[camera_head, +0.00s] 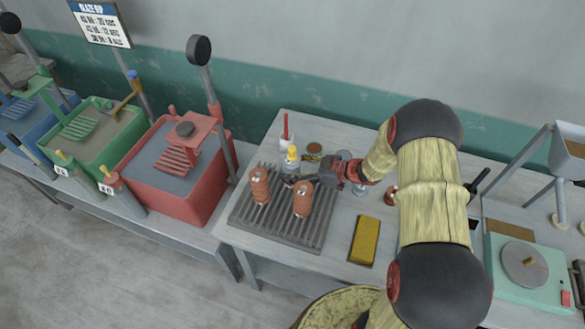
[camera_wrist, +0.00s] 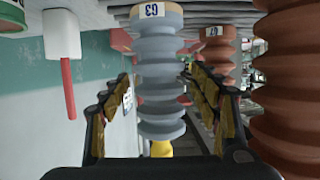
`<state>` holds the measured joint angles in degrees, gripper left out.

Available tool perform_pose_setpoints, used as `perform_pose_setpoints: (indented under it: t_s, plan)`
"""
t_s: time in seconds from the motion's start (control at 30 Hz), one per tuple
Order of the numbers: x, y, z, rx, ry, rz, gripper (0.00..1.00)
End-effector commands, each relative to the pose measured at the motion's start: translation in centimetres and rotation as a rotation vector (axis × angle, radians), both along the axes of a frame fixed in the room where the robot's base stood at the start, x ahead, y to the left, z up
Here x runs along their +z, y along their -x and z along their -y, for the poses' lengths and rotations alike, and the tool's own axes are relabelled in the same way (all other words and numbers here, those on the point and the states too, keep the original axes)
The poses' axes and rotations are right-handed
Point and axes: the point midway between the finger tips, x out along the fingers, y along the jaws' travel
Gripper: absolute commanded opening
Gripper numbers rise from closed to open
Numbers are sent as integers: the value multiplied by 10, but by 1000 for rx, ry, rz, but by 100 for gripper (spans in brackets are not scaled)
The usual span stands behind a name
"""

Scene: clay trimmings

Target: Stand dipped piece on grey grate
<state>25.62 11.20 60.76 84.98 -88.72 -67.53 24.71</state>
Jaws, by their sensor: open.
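In the head view this piece is mostly hidden by my gripper (camera_head: 305,181). My gripper is open, with one finger on each side of the piece (camera_wrist: 162,76) and visible gaps. Two terracotta ribbed pieces (camera_head: 260,186) (camera_head: 302,199) stand upright on the grate; they show at the right of the wrist view (camera_wrist: 217,48) (camera_wrist: 288,90).
Red (camera_head: 181,175), green (camera_head: 96,140) and blue tanks stand left. A turntable device (camera_head: 525,268) sits far right.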

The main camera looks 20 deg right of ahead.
Motion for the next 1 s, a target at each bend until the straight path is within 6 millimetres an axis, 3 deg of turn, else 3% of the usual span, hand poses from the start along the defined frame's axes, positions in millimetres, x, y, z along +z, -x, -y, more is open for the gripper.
perform_pose_setpoints:
  t_s: [0.17,0.5,0.77,0.87,1.0]
  plan:
    - [8,9,15,-3,1,1,62]
    - [32,47,67,-4,1,1,62]
    - [42,63,89,-1,0,0,62]
    - [49,57,94,-19,27,11,62]
    - [83,15,109,-141,171,60,62]
